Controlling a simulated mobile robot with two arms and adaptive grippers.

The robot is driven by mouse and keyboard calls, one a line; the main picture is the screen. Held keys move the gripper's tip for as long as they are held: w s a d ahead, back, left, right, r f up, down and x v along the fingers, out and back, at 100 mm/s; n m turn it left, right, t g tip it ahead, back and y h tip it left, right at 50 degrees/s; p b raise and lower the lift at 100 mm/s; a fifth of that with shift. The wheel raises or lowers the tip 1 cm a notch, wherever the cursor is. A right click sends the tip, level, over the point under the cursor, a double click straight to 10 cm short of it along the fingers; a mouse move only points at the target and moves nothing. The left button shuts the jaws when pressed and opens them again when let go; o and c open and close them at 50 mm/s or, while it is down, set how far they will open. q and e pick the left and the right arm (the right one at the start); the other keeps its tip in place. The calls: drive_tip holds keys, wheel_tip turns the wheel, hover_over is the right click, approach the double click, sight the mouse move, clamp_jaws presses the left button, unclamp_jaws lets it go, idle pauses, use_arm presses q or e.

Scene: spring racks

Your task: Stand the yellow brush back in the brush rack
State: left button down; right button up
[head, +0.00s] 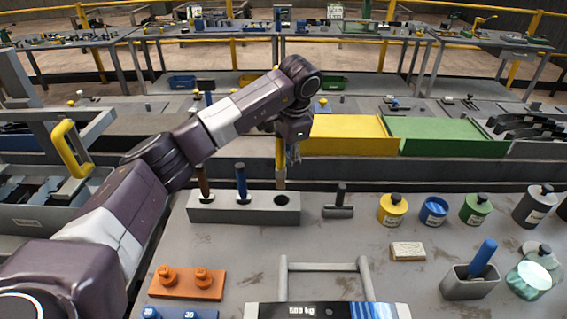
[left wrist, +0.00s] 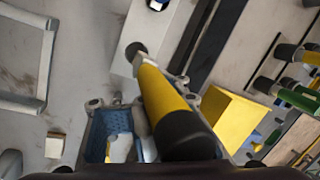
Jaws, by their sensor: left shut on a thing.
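The yellow brush (head: 280,158) hangs roughly upright from my left gripper (head: 291,150), which is shut on it. In the left wrist view the yellow brush (left wrist: 165,92) has a black end near the camera and a pale far end close to a dark hole. The grey brush rack (head: 232,212) stands on the near table. Its left hole holds a brown brush (head: 201,182) and its middle hole a blue brush (head: 241,182). Its right hole is empty, with the yellow brush's lower end just above it. The rack also shows in the left wrist view (left wrist: 172,30). My right gripper is not in view.
A dark-handled tool (head: 339,203) stands right of the rack. Yellow, blue and green tins (head: 475,209) stand farther right. An orange block (head: 187,283) with pegs lies in front. Yellow (head: 345,135) and green (head: 445,137) trays lie behind.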

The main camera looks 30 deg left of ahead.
sight(282, 194)
use_arm(q)
drive_tip(key=shift+f+n+b, duration=0.35)
drive_tip(key=shift+n+b, duration=0.05)
drive_tip(key=shift+f, duration=0.2)
drive_tip(key=shift+f+b, duration=1.3)
drive_tip(key=shift+f, duration=0.35)
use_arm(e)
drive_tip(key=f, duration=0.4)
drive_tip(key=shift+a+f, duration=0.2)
use_arm(q)
drive_tip(key=shift+f+b, duration=0.6)
drive_tip(key=shift+f, duration=0.2)
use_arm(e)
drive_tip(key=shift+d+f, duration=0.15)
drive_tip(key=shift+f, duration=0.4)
use_arm(q)
drive_tip(key=shift+f+b, duration=1.8)
drive_tip(key=shift+f, duration=0.75)
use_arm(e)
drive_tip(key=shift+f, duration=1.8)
use_arm(q)
drive_tip(key=c, duration=0.7)
unclamp_jaws()
drive_tip(key=shift+o, duration=0.2)
drive_tip(key=shift+r, duration=0.15)
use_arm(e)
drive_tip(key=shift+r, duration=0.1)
